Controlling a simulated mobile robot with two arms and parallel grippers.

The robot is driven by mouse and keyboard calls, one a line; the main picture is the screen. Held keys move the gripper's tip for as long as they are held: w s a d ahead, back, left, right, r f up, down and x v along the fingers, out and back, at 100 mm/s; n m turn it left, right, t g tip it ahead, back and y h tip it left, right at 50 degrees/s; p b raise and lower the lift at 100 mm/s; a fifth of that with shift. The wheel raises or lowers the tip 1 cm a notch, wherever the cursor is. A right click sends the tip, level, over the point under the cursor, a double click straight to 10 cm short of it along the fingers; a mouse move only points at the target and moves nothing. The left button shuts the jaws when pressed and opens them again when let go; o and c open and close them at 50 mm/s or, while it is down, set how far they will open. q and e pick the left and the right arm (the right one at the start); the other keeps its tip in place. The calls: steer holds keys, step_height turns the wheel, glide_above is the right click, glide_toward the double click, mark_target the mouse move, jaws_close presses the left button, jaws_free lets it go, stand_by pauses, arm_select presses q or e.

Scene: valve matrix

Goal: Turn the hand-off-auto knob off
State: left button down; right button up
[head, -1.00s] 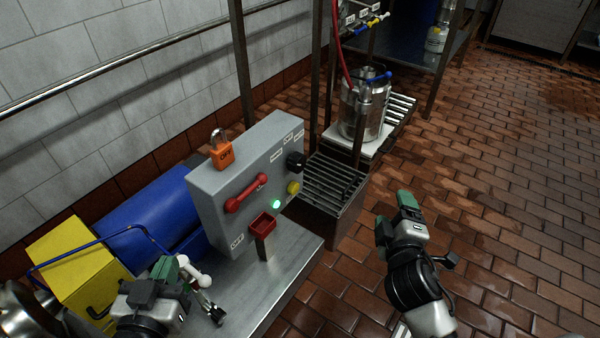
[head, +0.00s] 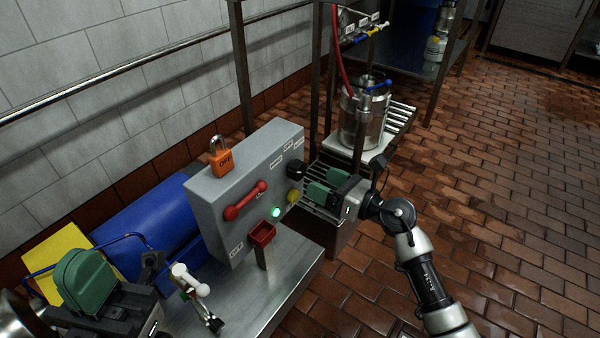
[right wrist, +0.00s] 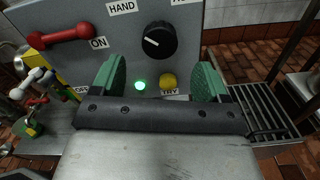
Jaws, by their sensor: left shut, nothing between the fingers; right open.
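The hand-off-auto knob (head: 295,172) is a round black knob on the right part of the grey control box (head: 215,195). In the right wrist view the knob (right wrist: 160,41) shows a white pointer line towards the left, on the side of the HAND label (right wrist: 121,7). Another label at the upper right is cut off. My right gripper (head: 319,184) is open, just right of the knob and facing it. In the right wrist view its green fingers stand apart, with the knob beyond and between them, untouched. My left gripper (head: 88,278) is shut and empty at the lower left.
Near the knob are a yellow TRY button (right wrist: 168,81), a lit green lamp (head: 276,212) and a red handle (head: 245,200) at ON. An orange padlock (head: 221,157) stands on the box. Floor at right is clear.

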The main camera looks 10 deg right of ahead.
mark_target(302, 172)
steer(key=b+x, duration=0.1)
steer(key=x, duration=0.6)
steer(key=shift+b, duration=0.3)
steer(key=c, duration=0.9)
